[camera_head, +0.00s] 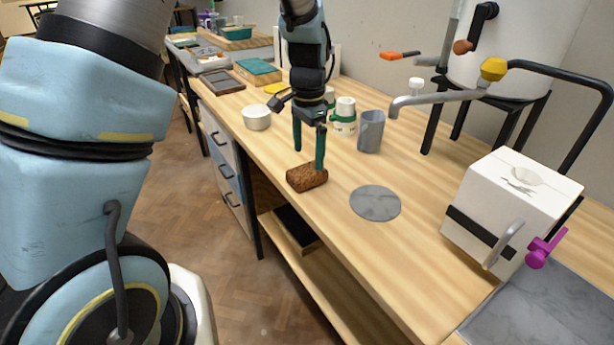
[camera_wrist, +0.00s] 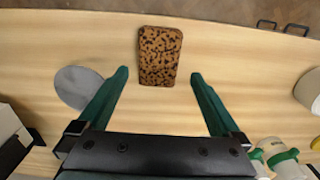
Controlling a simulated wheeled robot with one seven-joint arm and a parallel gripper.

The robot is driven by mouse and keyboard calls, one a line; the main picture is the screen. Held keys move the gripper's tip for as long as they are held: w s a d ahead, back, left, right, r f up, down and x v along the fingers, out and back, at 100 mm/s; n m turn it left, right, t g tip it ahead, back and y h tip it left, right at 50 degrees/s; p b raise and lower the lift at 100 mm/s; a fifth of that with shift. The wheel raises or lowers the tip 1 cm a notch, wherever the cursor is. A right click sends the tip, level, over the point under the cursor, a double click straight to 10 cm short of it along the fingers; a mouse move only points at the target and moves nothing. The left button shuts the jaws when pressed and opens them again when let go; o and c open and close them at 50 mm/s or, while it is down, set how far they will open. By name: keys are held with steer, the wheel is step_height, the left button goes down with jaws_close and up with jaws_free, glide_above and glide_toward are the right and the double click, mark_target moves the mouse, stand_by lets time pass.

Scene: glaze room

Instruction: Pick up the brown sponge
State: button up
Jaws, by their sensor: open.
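The brown sponge (camera_head: 306,179) is a speckled block lying flat on the wooden workbench (camera_head: 335,205), near its front edge. In the wrist view the sponge (camera_wrist: 159,56) lies beyond the fingertips, roughly in line with the gap between them. My gripper (camera_head: 309,159) points down with its two green fingers spread and empty. In the head view its fingertips are just above and behind the sponge. The green fingers also frame the wrist view (camera_wrist: 159,73), with bare bench between them.
A grey round disc (camera_head: 375,203) lies right of the sponge. A grey cup (camera_head: 370,132), white-and-green jars (camera_head: 344,118) and a white bowl (camera_head: 256,117) stand behind. A white box (camera_head: 512,205) with a handle stands at right. Bench around the sponge is clear.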

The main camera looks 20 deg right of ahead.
mark_target(307, 170)
steer(key=shift+s+a+f+p, duration=0.15)
steer(key=shift+f+p, duration=0.3)
steer(key=shift+f, duration=1.1)
steer(key=shift+a+f+p, duration=0.1)
steer(key=shift+f+p, duration=0.35)
steer(key=shift+f, duration=1.1)
steer(key=c, duration=1.2)
